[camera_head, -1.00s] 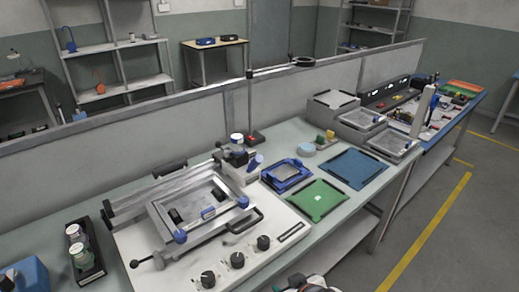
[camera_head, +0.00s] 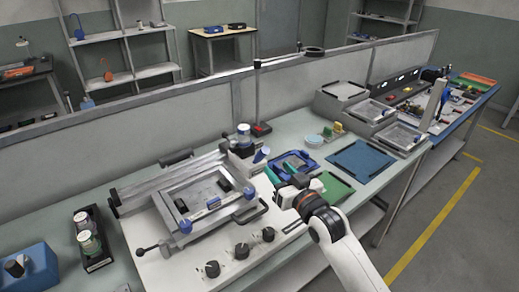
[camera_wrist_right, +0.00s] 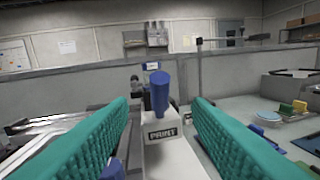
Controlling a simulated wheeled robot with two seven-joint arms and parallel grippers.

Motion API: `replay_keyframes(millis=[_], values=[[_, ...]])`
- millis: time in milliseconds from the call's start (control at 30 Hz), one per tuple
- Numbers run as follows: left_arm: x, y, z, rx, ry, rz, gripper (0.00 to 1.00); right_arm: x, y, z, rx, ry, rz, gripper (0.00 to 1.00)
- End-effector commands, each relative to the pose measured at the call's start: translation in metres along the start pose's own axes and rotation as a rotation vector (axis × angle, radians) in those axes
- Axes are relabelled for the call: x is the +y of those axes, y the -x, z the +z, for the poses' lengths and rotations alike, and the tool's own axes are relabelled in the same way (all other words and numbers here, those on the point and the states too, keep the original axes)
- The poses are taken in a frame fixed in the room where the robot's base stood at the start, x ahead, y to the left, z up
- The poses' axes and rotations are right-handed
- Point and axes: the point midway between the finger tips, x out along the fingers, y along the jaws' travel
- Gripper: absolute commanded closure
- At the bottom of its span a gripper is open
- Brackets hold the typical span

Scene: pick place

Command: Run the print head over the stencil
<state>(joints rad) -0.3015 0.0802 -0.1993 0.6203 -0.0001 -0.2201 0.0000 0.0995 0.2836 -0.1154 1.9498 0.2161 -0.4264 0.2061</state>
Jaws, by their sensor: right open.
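The print head (camera_head: 243,164) is a white block on the carriage at the right end of the stencil printer's rail. In the right wrist view it carries a "PRINT" label (camera_wrist_right: 163,136) and an upright blue handle (camera_wrist_right: 160,93). The stencil (camera_head: 204,192) lies flat in its metal frame on the white printer base, left of the print head. My right gripper (camera_head: 278,174) is open and empty, its teal fingers pointing at the print head from the front right. In the wrist view the blue handle stands between the fingers, beyond them, apart from both. My left gripper is out of view.
Black knobs (camera_head: 241,251) line the base's front edge. A blue tray (camera_head: 300,163), a partly hidden green mat (camera_head: 334,187) and a blue mat (camera_head: 362,160) lie to the right. A black rack with jars (camera_head: 91,242) stands left. A low partition (camera_head: 200,115) runs behind.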

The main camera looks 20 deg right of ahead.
Motion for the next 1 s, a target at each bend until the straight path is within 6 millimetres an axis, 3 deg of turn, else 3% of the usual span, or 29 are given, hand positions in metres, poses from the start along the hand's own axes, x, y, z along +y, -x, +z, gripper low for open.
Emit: replay_keyframes(millis=[400, 600, 1000], values=[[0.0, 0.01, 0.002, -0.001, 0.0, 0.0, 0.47, 0.001, -0.075, 0.001, 0.002, -0.001, 0.0, 0.55], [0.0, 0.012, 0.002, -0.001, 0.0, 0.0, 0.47, 0.001, -0.103, 0.0, 0.003, -0.001, -0.001, 0.55], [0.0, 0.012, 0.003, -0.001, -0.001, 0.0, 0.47, 0.001, -0.115, -0.002, 0.004, -0.001, -0.001, 0.55]])
